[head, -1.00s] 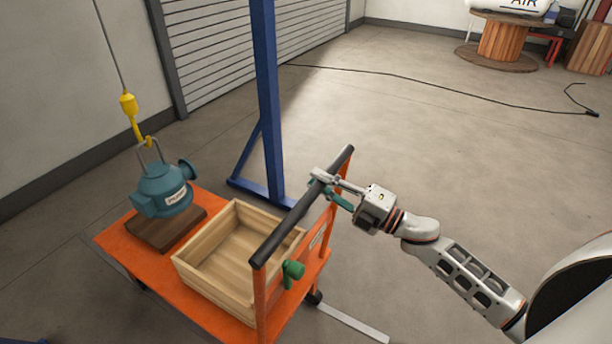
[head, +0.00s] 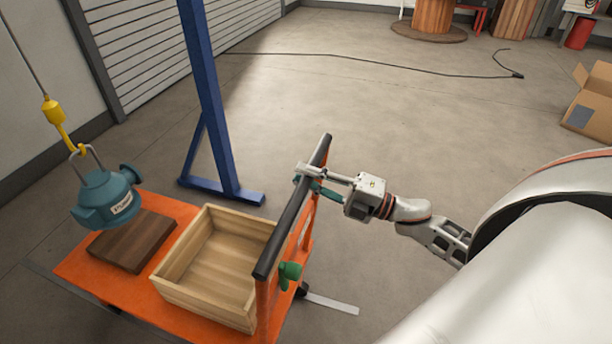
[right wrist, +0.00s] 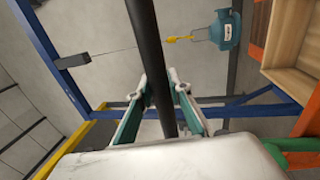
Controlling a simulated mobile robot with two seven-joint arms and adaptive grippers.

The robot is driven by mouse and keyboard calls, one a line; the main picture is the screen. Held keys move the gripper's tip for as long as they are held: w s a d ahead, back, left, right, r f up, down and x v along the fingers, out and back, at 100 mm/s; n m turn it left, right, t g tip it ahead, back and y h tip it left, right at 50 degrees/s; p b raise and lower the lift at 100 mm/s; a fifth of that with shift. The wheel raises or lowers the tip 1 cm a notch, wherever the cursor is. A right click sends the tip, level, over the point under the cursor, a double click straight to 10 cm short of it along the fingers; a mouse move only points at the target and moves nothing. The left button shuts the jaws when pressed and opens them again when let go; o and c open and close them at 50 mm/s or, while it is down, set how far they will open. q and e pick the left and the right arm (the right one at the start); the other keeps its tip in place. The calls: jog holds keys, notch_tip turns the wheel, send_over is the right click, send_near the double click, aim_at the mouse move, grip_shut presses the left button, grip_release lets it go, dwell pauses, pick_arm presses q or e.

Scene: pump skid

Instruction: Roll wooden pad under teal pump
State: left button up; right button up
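The teal pump (head: 106,199) hangs from a yellow hook (head: 55,116) on a cable at the left of the head view. The wooden pad (head: 132,243) is a dark brown board lying flat on the orange cart (head: 78,270). The pump overlaps the pad's far left part in the picture; the gap between them cannot be judged. My right gripper (head: 307,178) is shut on the cart's black handle bar (head: 290,215), with a finger on each side of it in the right wrist view (right wrist: 157,82). My left gripper is out of view.
A light wooden crate (head: 170,289) stands on the cart beside the pad. A green knob (head: 289,273) sits below the handle. A blue gantry post and foot (head: 222,190) stand just behind the cart. A cable (head: 380,67) lies across otherwise open floor. A cardboard box (head: 590,105) is at right.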

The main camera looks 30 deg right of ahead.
jog(key=o, duration=0.3)
jog(key=v, duration=1.2)
dwell(0.3)
